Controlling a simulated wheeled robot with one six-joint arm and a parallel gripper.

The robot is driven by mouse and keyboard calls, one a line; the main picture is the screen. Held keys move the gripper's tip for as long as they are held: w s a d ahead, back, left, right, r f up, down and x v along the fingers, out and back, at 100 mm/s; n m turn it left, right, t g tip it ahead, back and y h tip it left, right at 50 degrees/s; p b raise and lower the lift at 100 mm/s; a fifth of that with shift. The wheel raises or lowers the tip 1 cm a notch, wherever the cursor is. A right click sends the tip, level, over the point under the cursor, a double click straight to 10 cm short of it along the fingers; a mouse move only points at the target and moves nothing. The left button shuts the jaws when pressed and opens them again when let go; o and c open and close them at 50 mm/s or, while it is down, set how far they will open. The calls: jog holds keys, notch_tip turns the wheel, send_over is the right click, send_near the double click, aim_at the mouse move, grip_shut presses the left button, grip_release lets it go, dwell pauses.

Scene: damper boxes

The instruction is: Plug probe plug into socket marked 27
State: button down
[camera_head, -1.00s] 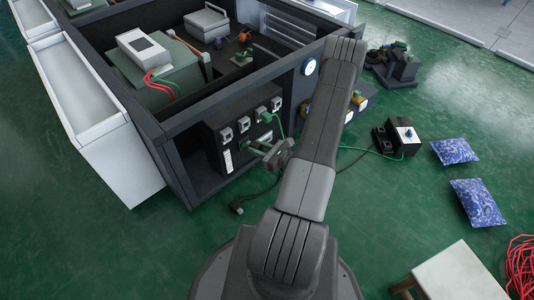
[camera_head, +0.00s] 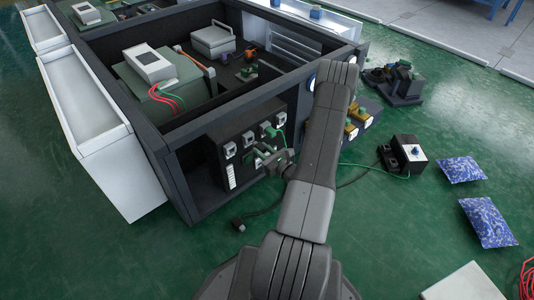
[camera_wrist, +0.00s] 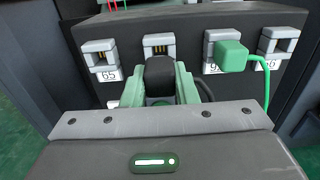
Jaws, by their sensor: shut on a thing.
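My gripper (camera_wrist: 160,85) has green fingers shut on a black plug (camera_wrist: 159,72), which I take as the probe plug. In the head view my gripper (camera_head: 270,160) is in front of the dark socket panel (camera_head: 240,152). In the wrist view the plug is just below a grey socket (camera_wrist: 158,43) with gold contacts; that socket's label is hidden. The plug overlaps its lower edge, and I cannot tell whether they touch. To the left is a socket marked 65 (camera_wrist: 101,50). To the right, a socket (camera_wrist: 212,42) holds a green plug (camera_wrist: 232,57). No 27 is readable.
A far-right socket (camera_wrist: 278,42) has a partly hidden label. A green cable (camera_wrist: 267,85) hangs from the green plug. A black connector (camera_head: 238,224) with cable lies on the floor. A black box (camera_head: 407,153) and blue bags (camera_head: 461,169) stand right on open green floor.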

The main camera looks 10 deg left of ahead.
aim_at(256, 143)
jog(key=shift+w+a, duration=0.45)
jog(key=shift+a, duration=0.15)
jog(key=shift+b+x, duration=0.3)
jog(key=shift+x, duration=0.9)
jog(key=c, duration=1.1)
grip_release()
jog(key=shift+o, duration=0.2)
jog(key=shift+s+d, duration=0.1)
jog(key=shift+d, duration=0.05)
jog(key=p+v, duration=0.3)
jog(key=v, duration=1)
jog(key=shift+s+d, duration=0.15)
